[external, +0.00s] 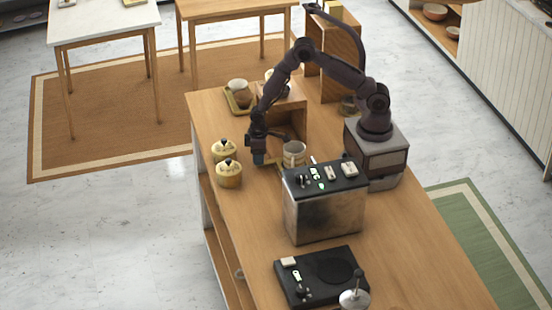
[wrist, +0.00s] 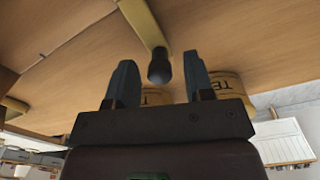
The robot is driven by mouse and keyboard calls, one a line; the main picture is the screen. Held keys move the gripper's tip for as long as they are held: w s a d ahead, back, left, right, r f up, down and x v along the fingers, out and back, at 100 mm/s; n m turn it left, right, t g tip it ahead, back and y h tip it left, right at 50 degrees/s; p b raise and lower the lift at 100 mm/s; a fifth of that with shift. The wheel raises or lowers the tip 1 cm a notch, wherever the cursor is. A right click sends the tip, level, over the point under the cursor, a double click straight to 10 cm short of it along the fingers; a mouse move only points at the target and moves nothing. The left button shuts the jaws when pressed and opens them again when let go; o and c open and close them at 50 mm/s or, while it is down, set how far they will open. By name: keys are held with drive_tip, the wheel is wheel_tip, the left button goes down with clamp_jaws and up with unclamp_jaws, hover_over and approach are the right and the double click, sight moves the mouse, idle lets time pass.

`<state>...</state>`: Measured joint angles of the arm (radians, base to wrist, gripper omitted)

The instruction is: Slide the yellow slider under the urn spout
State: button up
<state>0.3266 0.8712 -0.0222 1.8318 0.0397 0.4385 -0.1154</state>
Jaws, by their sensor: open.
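The yellow slider shows in the wrist view as a narrow yellow bar (wrist: 143,22) ending in a dark round knob (wrist: 159,69). My gripper (wrist: 160,78) is open, and the knob appears between its two fingers; I cannot tell whether either touches it. In the external view my gripper (external: 259,159) is low over the counter, left of a pale mug (external: 293,151), and largely hides the slider. A metal appliance with a black control top (external: 323,215) stands in front of the mug; I cannot tell whether it is the urn. No spout is clearly visible.
Two lidded yellow canisters (external: 224,151) (external: 229,175) stand close left of my gripper, at the counter edge. A wooden stand (external: 290,105) and a tray with a cup (external: 238,98) are behind. A black scale-like device (external: 320,277) lies in front.

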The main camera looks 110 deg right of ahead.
drive_tip(key=shift+f, duration=0.25)
clamp_jaws()
drive_tip(key=a, duration=1.8)
drive_tip(key=shift+a, duration=0.4)
drive_tip(key=shift+c, duration=0.6)
unclamp_jaws()
drive_tip(key=shift+o, duration=0.6)
drive_tip(key=shift+r, duration=0.1)
